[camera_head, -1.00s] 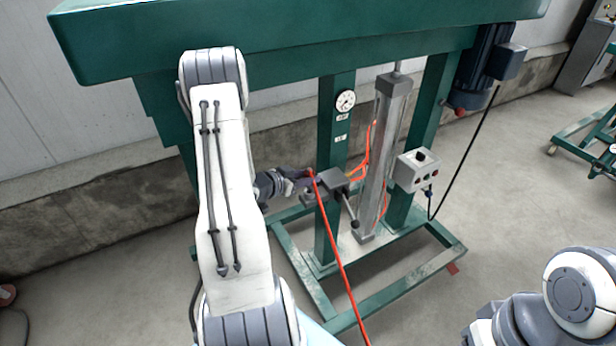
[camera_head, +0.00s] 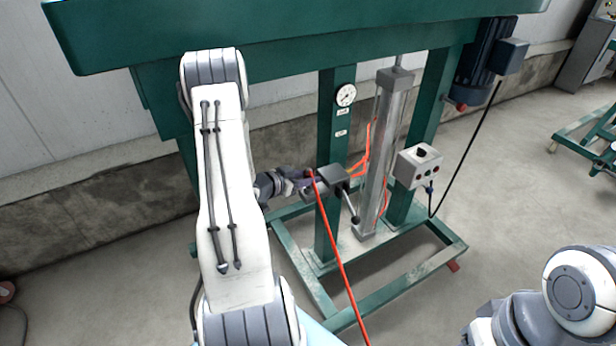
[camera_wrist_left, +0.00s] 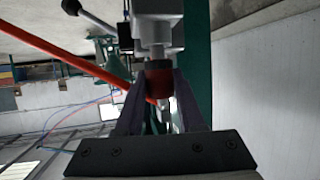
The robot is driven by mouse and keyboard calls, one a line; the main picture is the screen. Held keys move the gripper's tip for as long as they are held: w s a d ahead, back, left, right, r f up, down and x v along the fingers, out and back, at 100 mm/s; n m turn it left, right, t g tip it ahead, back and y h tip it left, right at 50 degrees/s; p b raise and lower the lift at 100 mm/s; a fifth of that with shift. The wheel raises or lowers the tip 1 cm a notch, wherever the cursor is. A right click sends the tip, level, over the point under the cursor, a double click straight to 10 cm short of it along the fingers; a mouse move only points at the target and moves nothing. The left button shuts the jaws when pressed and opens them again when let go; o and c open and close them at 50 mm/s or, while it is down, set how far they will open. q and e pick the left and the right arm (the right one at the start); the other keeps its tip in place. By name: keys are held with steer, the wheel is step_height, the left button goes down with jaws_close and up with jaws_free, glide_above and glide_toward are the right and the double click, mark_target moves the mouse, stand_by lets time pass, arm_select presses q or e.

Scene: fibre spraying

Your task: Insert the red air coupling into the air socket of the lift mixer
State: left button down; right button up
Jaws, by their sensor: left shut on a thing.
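The green lift mixer (camera_head: 333,110) stands ahead, with a dark grey valve block (camera_head: 332,178) and lever on its left post. My left gripper (camera_head: 308,184) is beside the block's left side. In the left wrist view, its two dark fingers (camera_wrist_left: 159,98) are shut on the red air coupling (camera_wrist_left: 158,80). The coupling lines up with a silver fitting, the air socket (camera_wrist_left: 157,50), under a grey block. Its end appears to meet the fitting, but I cannot tell how deep it sits. The red hose (camera_head: 340,262) hangs down from the gripper. My right gripper is out of view.
A grey control box (camera_head: 419,167) and a silver cylinder (camera_head: 381,155) stand right of the block, with orange hoses (camera_head: 361,160) between. The mixer's green base frame (camera_head: 400,280) spans the floor. Open floor (camera_head: 510,210) lies to the right.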

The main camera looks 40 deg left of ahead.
arm_select(q)
steer(key=shift+f+b, duration=0.45)
steer(key=shift+f, duration=0.25)
steer(key=shift+c, duration=2.2)
jaws_free()
steer(key=v, duration=1)
steer(key=shift+s, duration=0.2)
steer(key=shift+r, duration=0.1)
